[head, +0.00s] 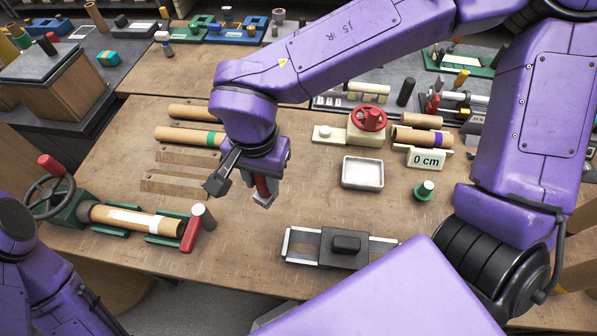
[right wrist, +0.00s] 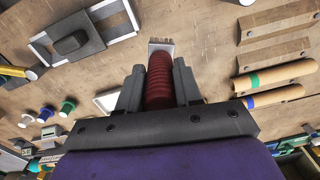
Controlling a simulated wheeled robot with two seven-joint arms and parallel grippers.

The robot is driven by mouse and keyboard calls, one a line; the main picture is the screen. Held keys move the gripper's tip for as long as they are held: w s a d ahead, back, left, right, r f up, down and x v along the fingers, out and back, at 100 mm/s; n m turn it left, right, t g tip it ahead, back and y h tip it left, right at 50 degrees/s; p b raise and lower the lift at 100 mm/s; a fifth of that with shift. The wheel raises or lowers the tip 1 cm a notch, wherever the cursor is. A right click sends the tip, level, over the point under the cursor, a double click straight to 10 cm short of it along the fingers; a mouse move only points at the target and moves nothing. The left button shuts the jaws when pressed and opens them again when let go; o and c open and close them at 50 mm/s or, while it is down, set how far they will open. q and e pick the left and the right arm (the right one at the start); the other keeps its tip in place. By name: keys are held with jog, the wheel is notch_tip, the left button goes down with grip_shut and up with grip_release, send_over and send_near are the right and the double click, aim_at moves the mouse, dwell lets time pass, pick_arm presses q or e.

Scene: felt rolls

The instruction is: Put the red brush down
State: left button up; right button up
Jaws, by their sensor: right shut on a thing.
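The red brush (head: 263,187) is in my right gripper (head: 261,175), held above the wooden bench with its pale bristles pointing down. In the right wrist view the ribbed red handle of the brush (right wrist: 160,82) sits between the two dark fingers of the right gripper (right wrist: 160,92), with the light bristle end beyond the fingertips. The bristles look clear of the bench, though the exact height is hard to tell. Part of my left arm shows at the lower left in the head view; its gripper is out of the picture.
A white tray (head: 362,173) lies right of the brush. A grey block on a metal-edged plate (head: 340,247) is nearer the front edge. Cardboard rolls (head: 190,136) and slotted wooden strips (head: 185,186) lie left. A roll in a green clamp (head: 137,219) stands front left. A red-wheeled device (head: 369,118) stands behind the tray.

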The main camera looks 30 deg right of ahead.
jog(key=shift+w+d+f+p, duration=0.1)
jog(key=shift+w+d+p, duration=0.1)
jog(key=shift+d, duration=0.4)
jog(key=shift+w+d+p, duration=0.1)
jog(key=shift+w+d, duration=0.05)
jog(key=shift+d, duration=0.45)
jog(key=w+d+f, duration=0.2)
jog(key=d+f, duration=0.1)
jog(key=f, duration=0.1)
jog(key=w+d+f+p, duration=0.1)
jog(key=w+d+f, duration=0.1)
jog(key=d+f, duration=0.1)
jog(key=w+d+f+p, duration=0.1)
jog(key=w+d+f, duration=0.2)
jog(key=f, duration=0.2)
jog(key=shift+d+f, duration=0.15)
jog(key=shift+f, duration=0.2)
jog(key=shift+w+f, duration=0.2)
jog(key=shift+w, duration=0.05)
jog(key=shift+s, duration=0.3)
jog(key=o, duration=1)
jog(key=shift+w, duration=0.1)
pick_arm(q)
notch_tip(320, 180, up, 3)
jog(key=shift+w+r, duration=0.15)
jog(key=shift+r, duration=0.05)
pick_arm(e)
jog(key=shift+f, duration=0.1)
